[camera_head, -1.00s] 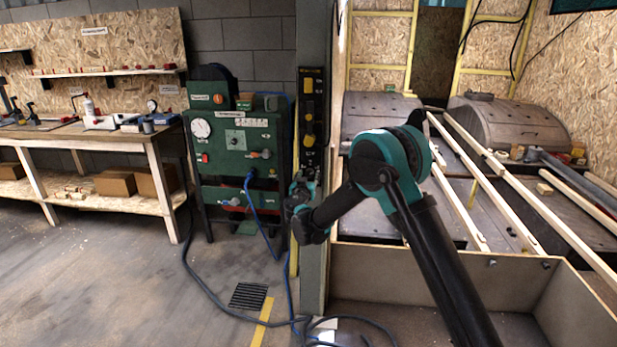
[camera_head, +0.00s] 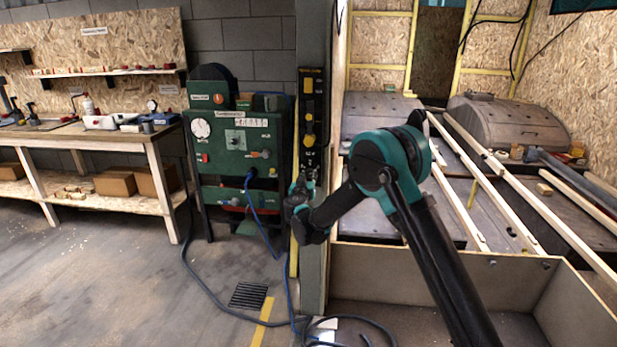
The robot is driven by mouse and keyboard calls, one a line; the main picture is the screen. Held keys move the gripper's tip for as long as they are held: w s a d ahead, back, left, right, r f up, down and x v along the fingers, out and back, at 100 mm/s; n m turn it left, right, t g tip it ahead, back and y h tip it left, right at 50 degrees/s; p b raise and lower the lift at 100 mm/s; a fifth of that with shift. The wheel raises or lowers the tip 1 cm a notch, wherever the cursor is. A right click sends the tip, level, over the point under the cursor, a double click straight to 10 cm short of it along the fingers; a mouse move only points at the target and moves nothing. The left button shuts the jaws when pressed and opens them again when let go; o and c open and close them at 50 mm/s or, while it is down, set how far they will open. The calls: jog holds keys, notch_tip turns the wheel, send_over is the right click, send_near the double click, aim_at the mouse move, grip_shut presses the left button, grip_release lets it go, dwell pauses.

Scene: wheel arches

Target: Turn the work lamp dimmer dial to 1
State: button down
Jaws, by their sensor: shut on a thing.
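A narrow black control panel (camera_head: 312,88) with yellow parts is fixed upright on the dark pillar in the middle. It has a yellow square near the top and yellow knobs (camera_head: 308,139) below. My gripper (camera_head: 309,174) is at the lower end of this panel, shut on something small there. The work lamp dimmer dial is not clearly visible; it appears to be between my fingers, hidden by them and the wrist. Its pointer and scale cannot be read.
A green machine cabinet (camera_head: 233,143) with dials and switches stands just left of the pillar. Blue and black cables (camera_head: 262,225) hang and lie on the floor. A workbench (camera_head: 90,140) is at the left. Timber lengths and an open-topped box (camera_head: 440,275) fill the right. The left floor is clear.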

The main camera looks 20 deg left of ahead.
jog(key=n, duration=0.5)
jog(key=shift+n, duration=0.4)
jog(key=n, duration=1.2)
jog(key=shift+f+y, duration=0.1)
jog(key=shift+y, duration=0.2)
jog(key=n, duration=0.5)
jog(key=shift+n, duration=0.3)
jog(key=c, duration=1.2)
grip_release()
jog(key=v, duration=1.2)
jog(key=shift+f, duration=0.1)
